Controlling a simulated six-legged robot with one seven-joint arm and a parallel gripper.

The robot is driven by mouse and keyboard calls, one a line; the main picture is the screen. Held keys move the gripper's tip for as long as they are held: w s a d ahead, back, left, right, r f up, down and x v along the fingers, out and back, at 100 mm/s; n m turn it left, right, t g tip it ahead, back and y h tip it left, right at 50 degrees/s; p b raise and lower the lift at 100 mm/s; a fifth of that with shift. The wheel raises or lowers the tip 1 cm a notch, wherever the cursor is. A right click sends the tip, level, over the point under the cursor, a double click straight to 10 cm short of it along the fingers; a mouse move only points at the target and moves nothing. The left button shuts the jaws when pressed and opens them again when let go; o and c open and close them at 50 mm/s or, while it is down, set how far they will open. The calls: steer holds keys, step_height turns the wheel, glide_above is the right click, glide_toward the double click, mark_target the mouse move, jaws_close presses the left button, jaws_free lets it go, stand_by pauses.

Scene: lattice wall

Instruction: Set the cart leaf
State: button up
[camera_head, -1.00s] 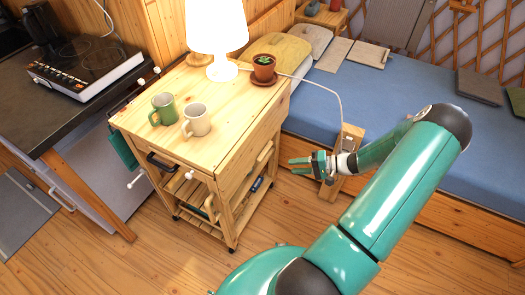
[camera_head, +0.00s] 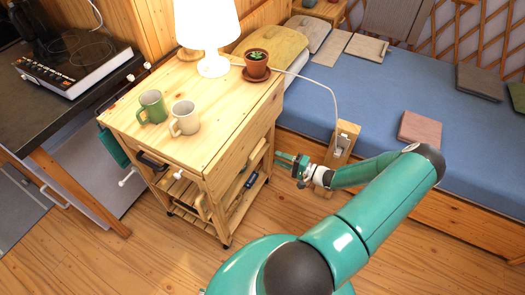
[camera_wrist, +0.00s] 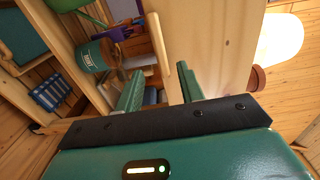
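The wooden cart (camera_head: 190,85) stands beside the blue bed. Its leaf (camera_head: 245,130) appears as a pale panel hanging down the side that faces my gripper. In the wrist view the leaf (camera_wrist: 205,40) is a broad pale board with the shelves to its left. My gripper (camera_head: 284,162) is just right of the cart, below top height, pointing toward that side. In the wrist view my gripper (camera_wrist: 159,70) is open, with its fingers apart near the leaf's lower edge. Nothing is seen held. I cannot tell whether a finger touches the leaf.
On the cart top stand a green mug (camera_head: 152,107), a cream mug (camera_head: 185,118), a lit lamp (camera_head: 207,30) and a potted plant (camera_head: 256,65). A wooden post (camera_head: 342,145) with a cord stands by the bed (camera_head: 400,95), close to my gripper. Floor is clear in front.

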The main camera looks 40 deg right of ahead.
steer(key=x, duration=0.8)
steer(key=shift+w, duration=0.1)
jaws_close()
